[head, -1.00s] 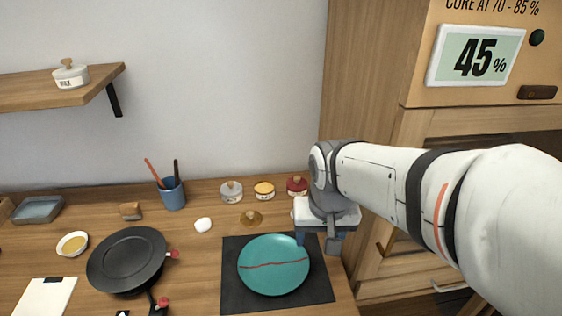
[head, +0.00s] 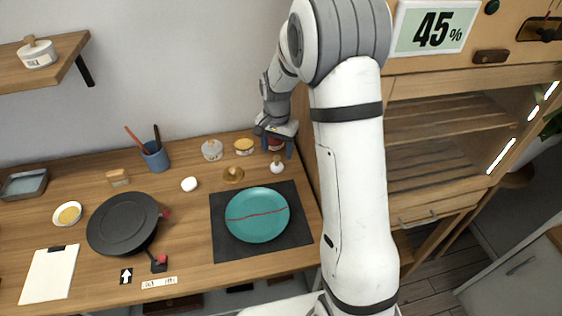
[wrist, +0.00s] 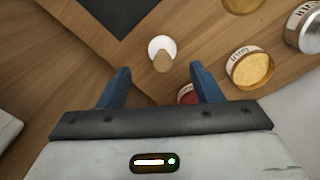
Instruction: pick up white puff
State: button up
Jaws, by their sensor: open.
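A white round puff with a tan wooden knob (head: 277,167) sits on the table just behind the dark mat. In the wrist view the puff (wrist: 157,43) lies just ahead of the fingertips, roughly centred between them. My gripper (head: 277,150) is open and empty, beside the puff on its far side; its blue fingers (wrist: 160,72) are spread in the wrist view. A plain white lump (head: 189,184) lies farther left. I cannot tell what it is made of.
A red jar (wrist: 187,95) is partly hidden behind my fingers. A yellow-topped jar (wrist: 249,67) and a grey-lidded jar (head: 212,150) stand nearby. A teal plate with a red seam (head: 257,230) lies on the dark mat (head: 230,248). A wooden cabinet wall rises close on the right.

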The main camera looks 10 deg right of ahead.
aim_at(277, 157)
jog(key=f, duration=0.2)
jog(key=f+p, duration=0.1)
jog(key=f, duration=0.4)
jog(key=shift+w+p, duration=0.25)
jog(key=shift+p, duration=0.15)
jog(key=c, duration=1.1)
